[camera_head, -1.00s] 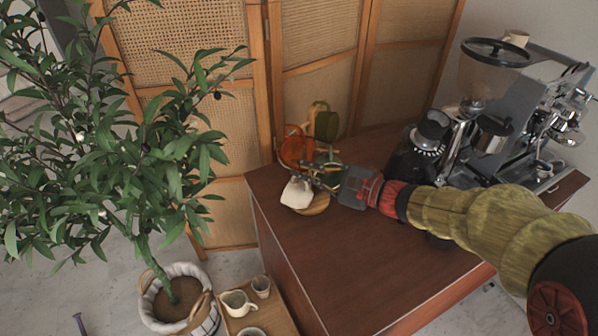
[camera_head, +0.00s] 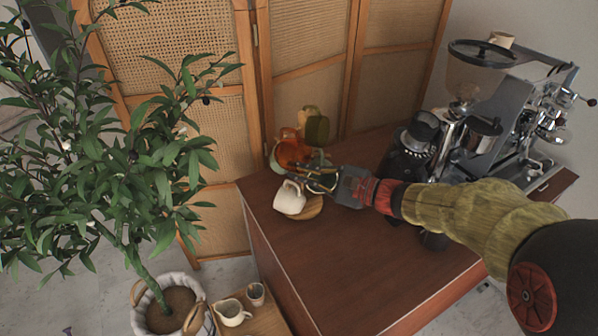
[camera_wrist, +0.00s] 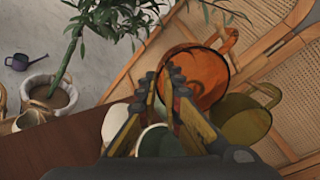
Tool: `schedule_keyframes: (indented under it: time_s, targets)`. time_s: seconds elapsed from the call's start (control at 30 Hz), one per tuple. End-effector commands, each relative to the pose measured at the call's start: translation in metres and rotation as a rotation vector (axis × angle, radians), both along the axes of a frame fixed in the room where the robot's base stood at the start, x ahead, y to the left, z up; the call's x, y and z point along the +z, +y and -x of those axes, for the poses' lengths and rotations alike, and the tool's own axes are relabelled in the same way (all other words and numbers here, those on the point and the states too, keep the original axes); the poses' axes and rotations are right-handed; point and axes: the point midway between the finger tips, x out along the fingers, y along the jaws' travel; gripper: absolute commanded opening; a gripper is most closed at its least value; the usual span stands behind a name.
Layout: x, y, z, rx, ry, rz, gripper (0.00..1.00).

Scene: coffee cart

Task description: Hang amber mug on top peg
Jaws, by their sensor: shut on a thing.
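The amber mug (camera_head: 291,154) is at the far left corner of the cart top, by the rattan screen. In the wrist view the amber mug (camera_wrist: 205,82) is at my fingertips, its open mouth facing the camera and its handle pointing up and right. My gripper (camera_head: 312,178) is shut on it; in the wrist view the fingertips (camera_wrist: 168,78) meet at its near left side. The mug stand shows mainly as a round wooden base (camera_head: 313,208) below my gripper. Its post and top peg are hidden or too small to make out.
A green mug (camera_head: 317,130) is close behind the amber one. A white mug (camera_head: 289,197) is by the stand base; I cannot tell if it hangs. A grinder (camera_head: 412,150) and espresso machine (camera_head: 510,125) stand right. The cart top (camera_head: 335,260) is clear in front.

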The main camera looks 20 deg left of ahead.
Motion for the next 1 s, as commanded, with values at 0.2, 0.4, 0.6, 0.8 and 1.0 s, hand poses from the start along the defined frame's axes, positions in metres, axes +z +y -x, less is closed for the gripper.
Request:
schedule_keyframes:
  time_s: [0.2, 0.4, 0.6, 0.8, 1.0]
  targets:
    - [-0.0005, -0.0001, 0.0001, 0.000, 0.001, 0.000, 0.00]
    - [-0.0006, 0.0000, 0.0002, 0.000, 0.001, 0.000, 0.16]
    - [-0.0004, 0.0000, 0.0002, 0.000, 0.001, 0.000, 0.27]
    - [-0.0003, 0.0000, 0.0001, 0.000, 0.000, 0.000, 0.28]
    - [-0.0002, -0.0048, 0.0001, -0.001, 0.001, 0.001, 0.28]
